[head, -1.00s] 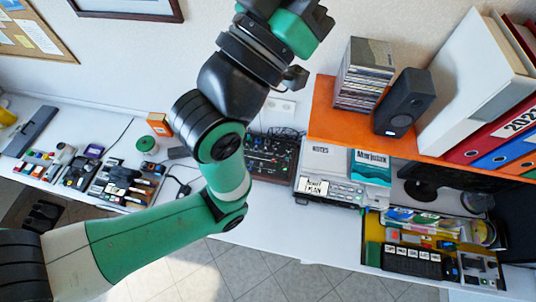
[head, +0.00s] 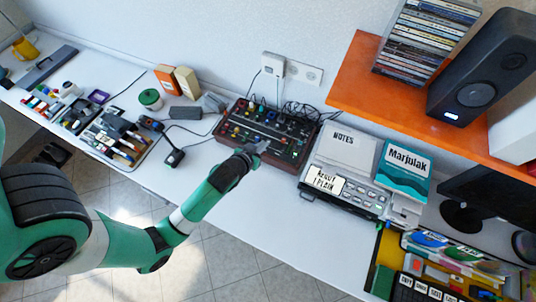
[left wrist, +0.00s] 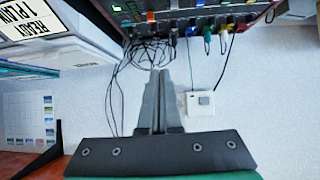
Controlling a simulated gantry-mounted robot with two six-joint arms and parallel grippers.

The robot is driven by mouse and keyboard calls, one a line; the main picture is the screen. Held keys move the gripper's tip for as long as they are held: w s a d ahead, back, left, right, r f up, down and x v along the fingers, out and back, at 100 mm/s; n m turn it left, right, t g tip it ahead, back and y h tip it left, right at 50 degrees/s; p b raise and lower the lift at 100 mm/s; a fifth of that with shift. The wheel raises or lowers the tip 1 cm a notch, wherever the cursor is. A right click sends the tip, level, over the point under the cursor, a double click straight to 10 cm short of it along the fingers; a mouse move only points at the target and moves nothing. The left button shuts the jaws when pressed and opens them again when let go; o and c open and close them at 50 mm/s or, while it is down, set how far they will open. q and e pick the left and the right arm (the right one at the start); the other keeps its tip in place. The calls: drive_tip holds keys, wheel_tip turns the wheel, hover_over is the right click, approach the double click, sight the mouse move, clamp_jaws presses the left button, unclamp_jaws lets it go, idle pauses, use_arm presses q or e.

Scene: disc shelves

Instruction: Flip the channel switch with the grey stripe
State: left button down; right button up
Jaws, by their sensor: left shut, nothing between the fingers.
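The mixer (head: 240,112), a dark box with wooden sides, knobs and coloured plugs, stands against the wall on the white desk. In the left wrist view its plug edge (left wrist: 205,22) shows at the top, with coloured plugs and hanging cables. The channel switches and a grey stripe are too small to make out. My left gripper (head: 259,148) is at the mixer's front edge in the head view; I cannot tell whether it touches. In the left wrist view its fingers (left wrist: 160,78) are together and empty. My right gripper is not in view.
A grey device with notes (head: 345,150) stands right of the mixer, below an orange shelf (head: 375,105) with discs and a speaker (head: 483,75). A black charger-like item (head: 172,155) and a tray of small things (head: 118,135) lie left.

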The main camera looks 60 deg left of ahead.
use_arm(q)
drive_tip(key=shift+g, duration=0.4)
drive_tip(key=s+f, duration=0.1)
drive_tip(key=f, duration=0.1)
drive_tip(key=s+a+f+b, duration=0.1)
drive_tip(key=s+f, duration=0.1)
drive_tip(key=shift+s+f, duration=0.2)
drive_tip(key=shift+f, duration=0.15)
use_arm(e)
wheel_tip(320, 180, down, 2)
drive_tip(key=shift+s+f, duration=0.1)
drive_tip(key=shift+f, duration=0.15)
use_arm(q)
drive_tip(key=shift+w+f, duration=0.1)
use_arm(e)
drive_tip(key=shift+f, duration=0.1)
use_arm(q)
drive_tip(key=b, duration=0.4)
hover_over(264, 152)
drive_tip(key=s, duration=0.1)
drive_tip(key=f, duration=0.5)
drive_tip(key=shift+d+f, duration=0.35)
drive_tip(key=shift+d, duration=0.05)
drive_tip(key=f, duration=0.1)
drive_tip(key=f+b, duration=0.1)
drive_tip(key=f, duration=0.2)
drive_tip(key=shift+w+a, duration=0.35)
drive_tip(key=shift+w, duration=0.05)
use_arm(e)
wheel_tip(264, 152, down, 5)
